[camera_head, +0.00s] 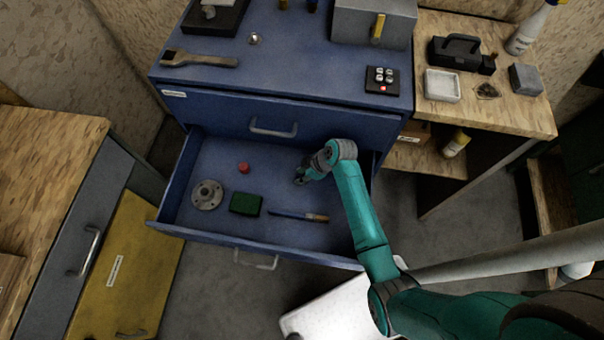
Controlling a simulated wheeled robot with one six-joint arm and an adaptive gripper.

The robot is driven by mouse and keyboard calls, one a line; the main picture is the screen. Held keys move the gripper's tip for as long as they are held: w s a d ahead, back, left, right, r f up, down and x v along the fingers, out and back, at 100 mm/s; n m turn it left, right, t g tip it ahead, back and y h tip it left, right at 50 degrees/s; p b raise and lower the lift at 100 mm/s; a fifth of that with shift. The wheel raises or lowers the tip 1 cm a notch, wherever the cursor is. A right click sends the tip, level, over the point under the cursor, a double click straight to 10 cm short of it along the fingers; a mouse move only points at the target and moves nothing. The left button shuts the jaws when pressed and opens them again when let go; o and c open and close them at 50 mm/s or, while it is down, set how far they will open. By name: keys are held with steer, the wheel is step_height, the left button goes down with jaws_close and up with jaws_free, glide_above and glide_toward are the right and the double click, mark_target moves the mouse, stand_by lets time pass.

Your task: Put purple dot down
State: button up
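My gripper (301,178) is inside the open blue drawer (215,160), at its right side and close to the drawer floor. It is small in this view, so whether its fingers are open or shut is unclear. I cannot make out a purple dot anywhere; anything between the fingers is too small to tell. A small red piece (244,168), a grey round flange (207,194), a green block (245,203) and a long tool with a blue end (298,215) lie in the drawer, left of and in front of my gripper.
The blue cabinet top (290,60) bears a wrench (199,60), a grey box (373,24) and a black button panel (382,80). A wooden bench (500,110) stands right, with a white tray (442,85). A yellow cabinet door (125,270) is at left. The drawer's middle floor is clear.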

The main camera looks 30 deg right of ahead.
steer(key=v, duration=1.2)
steer(key=shift+r, duration=0.1)
stand_by(0.4)
